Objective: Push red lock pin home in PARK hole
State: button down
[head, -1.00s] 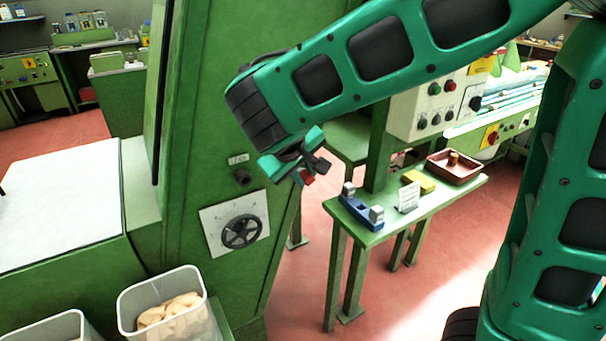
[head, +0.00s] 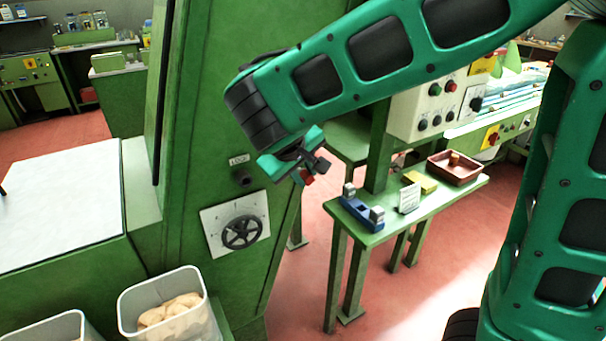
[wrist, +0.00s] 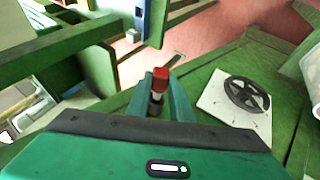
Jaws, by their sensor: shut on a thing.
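My gripper (head: 304,170) is shut on the red lock pin (head: 307,180), in the air to the right of the green machine's side. In the wrist view my gripper (wrist: 158,102) holds the lock pin (wrist: 160,76) between its fingers, with the red head and a short pale shank showing. A black round socket (head: 242,179) under a small LOCK label (head: 238,159) is on the machine, left of and apart from the pin. Below it is a white plate (head: 214,222) with a black handwheel (head: 242,232); the plate also shows in the wrist view (wrist: 212,101). I cannot make out a PARK marking.
Red floor lies between machine and bench.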

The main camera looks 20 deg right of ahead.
aim_at(299, 170)
jog(key=shift+w+a, duration=0.2)
jog(key=shift+w, duration=0.55)
jog(key=shift+w+a, duration=0.2)
jog(key=shift+w, duration=0.55)
dwell(1.5)
jog(key=c, duration=1.5)
grip_release()
jog(key=v, duration=1)
jog(key=shift+s+a+r, duration=0.15)
jog(key=shift+r, duration=0.15)
jog(key=s+d+f+m+g, duration=0.2)
jog(key=s+d+f+m, duration=0.15)
jog(key=d, duration=0.85)
jog(key=s+d+f+m+g, duration=0.2)
jog(key=s+d, duration=0.3)
jog(key=d, duration=0.6)
jog(key=s+d+f+m+y, duration=0.1)
jog(key=s+d+f, duration=0.1)
jog(key=s, duration=0.4)
jog(key=s+d+f+m+g+y, duration=0.1)
jog(key=s+d+f+m+y, duration=0.1)
jog(key=s, duration=0.3)
jog(key=s+d+f+m+g+y, duration=0.1)
jog(key=s+d+f+m, duration=0.1)
jog(key=s, duration=0.4)
jog(key=shift+s+d+f, duration=0.15)
jog(key=shift+s+f, duration=0.2)
jog(key=shift+f, duration=0.05)
